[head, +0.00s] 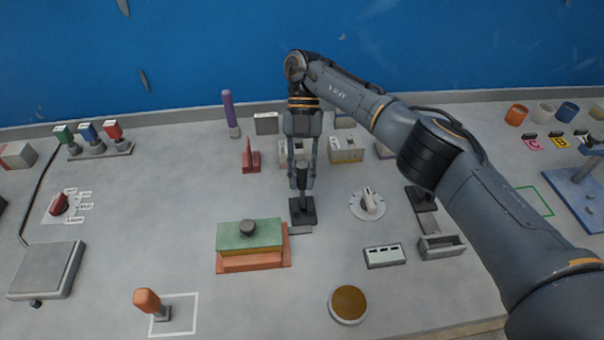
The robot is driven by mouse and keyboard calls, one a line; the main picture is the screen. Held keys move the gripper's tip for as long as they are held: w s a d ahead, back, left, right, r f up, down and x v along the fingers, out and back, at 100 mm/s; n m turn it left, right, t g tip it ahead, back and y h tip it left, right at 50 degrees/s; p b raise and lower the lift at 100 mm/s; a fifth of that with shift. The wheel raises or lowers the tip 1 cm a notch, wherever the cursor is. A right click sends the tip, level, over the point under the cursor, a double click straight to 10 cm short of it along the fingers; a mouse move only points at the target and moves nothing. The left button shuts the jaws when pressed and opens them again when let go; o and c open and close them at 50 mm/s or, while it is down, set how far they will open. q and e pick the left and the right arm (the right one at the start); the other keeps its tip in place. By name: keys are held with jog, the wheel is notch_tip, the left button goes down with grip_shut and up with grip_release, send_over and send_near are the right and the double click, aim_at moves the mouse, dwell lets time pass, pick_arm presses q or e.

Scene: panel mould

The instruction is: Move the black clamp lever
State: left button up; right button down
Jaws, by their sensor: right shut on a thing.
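The black clamp lever (302,205) stands upright on a small dark base on the grey table, near the middle of the head view. My right gripper (302,180) comes down over it from above, its two fingers on either side of the lever's handle. It is shut on the handle. The fingers and wrist hide part of the lever's upper end. My left gripper is not in the head view.
A green-topped orange block (250,240) stands close by at front left. A white dial (367,203) is close at right. A red lever (250,157) and a purple handle (229,112) stand behind left. An amber round button (347,304) is in front.

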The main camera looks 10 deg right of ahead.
jog(key=c, duration=1.2)
grip_release()
jog(key=shift+o, duration=0.2)
notch_tip(320, 180, up, 10)
jog(key=shift+r, duration=0.1)
